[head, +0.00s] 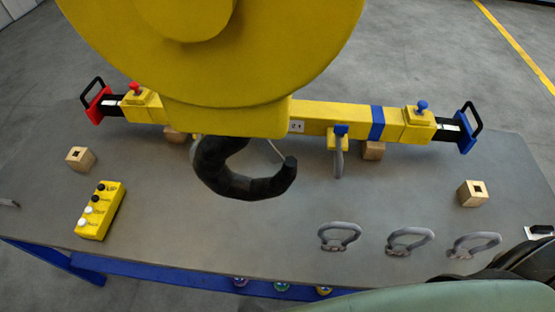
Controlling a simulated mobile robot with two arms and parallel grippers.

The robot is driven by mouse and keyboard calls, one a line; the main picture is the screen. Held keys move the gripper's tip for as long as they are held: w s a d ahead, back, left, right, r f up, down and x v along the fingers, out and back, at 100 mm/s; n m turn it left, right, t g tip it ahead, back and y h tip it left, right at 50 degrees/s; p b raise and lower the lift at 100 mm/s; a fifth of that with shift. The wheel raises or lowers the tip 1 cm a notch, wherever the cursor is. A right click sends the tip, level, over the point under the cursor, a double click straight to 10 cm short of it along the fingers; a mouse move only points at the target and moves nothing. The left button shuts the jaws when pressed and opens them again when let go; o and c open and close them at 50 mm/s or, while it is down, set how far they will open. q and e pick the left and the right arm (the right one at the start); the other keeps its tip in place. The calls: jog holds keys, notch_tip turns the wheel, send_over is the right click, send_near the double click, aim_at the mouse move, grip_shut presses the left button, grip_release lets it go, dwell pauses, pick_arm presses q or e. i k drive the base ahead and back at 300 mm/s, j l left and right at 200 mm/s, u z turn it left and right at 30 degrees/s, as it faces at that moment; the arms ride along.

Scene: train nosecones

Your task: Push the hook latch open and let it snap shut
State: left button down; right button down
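A large black hook (240,186) hangs below a big yellow hook block (225,75) in the upper middle of the head view. Its mouth opens upward and its tip points up at the right. The hook latch (276,151) is a thin grey strip running from under the block down toward the hook tip. It appears to span the mouth, but whether it touches the tip is too small to tell. The upper hook shank is hidden by the block. Neither of my grippers shows in this view, and nothing is seen touching the latch.
A yellow beam (335,116) with red and blue end handles lies behind the hook on a grey table (190,240). A yellow button box (100,211), wooden blocks (473,194) and grey shackles (340,235) rest on the table. The table middle below the hook is clear.

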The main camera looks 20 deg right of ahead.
aim_at(267, 148)
jog(key=z, duration=0.45)
jog(key=k+j+z, duration=0.1)
jog(key=j+z, duration=0.2)
jog(key=k+j+z, duration=0.1)
jog(key=j+z, duration=0.15)
jog(key=j, duration=0.2)
jog(key=k+j+z, duration=0.15)
jog(key=j+z, duration=0.15)
jog(key=k+j, duration=0.2)
jog(key=j, duration=0.15)
jog(key=k+j+z, duration=0.1)
jog(key=j, duration=0.25)
jog(key=k+j, duration=0.3)
